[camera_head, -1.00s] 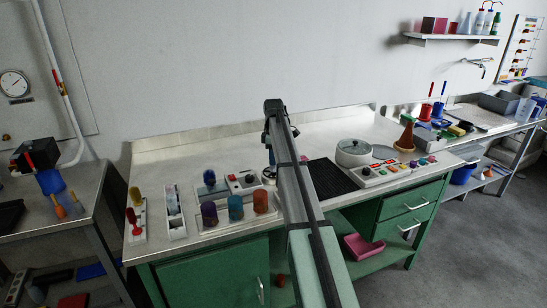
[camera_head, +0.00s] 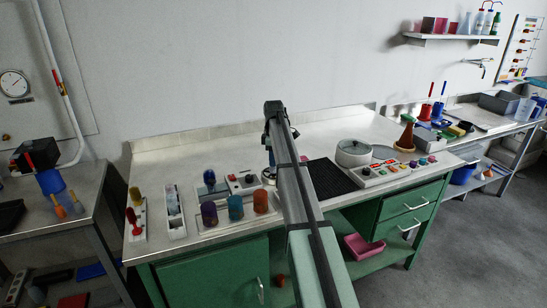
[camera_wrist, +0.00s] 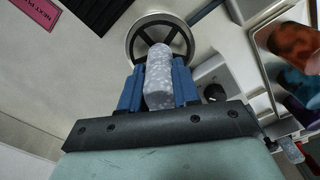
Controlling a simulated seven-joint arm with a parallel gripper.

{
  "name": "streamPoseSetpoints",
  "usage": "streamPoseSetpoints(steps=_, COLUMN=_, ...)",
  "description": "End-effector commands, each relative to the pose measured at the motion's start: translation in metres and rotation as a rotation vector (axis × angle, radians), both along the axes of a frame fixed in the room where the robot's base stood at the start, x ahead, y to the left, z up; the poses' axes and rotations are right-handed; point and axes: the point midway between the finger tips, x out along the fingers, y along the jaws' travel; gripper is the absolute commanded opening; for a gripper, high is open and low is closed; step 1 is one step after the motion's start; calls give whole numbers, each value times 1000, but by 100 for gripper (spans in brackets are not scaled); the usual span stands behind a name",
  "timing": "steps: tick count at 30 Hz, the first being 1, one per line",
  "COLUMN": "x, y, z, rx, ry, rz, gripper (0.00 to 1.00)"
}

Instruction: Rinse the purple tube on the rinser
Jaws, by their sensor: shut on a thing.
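My gripper (camera_wrist: 158,82) is shut on a pale grey, speckled, block-like piece (camera_wrist: 160,72), seen from above in the wrist view; I cannot tell if it is the tube. The piece points at a round metal ring with dark spokes (camera_wrist: 133,38), perhaps the rinser; I cannot tell whether they touch. In the head view the ring (camera_head: 269,174) shows partly beside my arm, with the gripper (camera_head: 268,158) over it, mostly hidden. A purple tube-like vessel (camera_head: 209,214) stands in the white rack (camera_head: 222,224), left of a teal one (camera_head: 235,208) and an orange one (camera_head: 261,201).
A white panel with knobs (camera_head: 243,182) stands behind the rack. A black ribbed mat (camera_head: 331,178) and a round lidded pot (camera_head: 353,152) lie right of my arm. Narrow white racks (camera_head: 174,212) stand at the left.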

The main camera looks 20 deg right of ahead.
Motion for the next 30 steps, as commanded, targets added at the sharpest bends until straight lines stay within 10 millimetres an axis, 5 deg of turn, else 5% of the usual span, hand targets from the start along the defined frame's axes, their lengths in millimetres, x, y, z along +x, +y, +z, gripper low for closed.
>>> streamPoseSetpoints(steps=30, x=0, y=0, z=-6, rx=0, ry=0, rz=0, gripper=3)
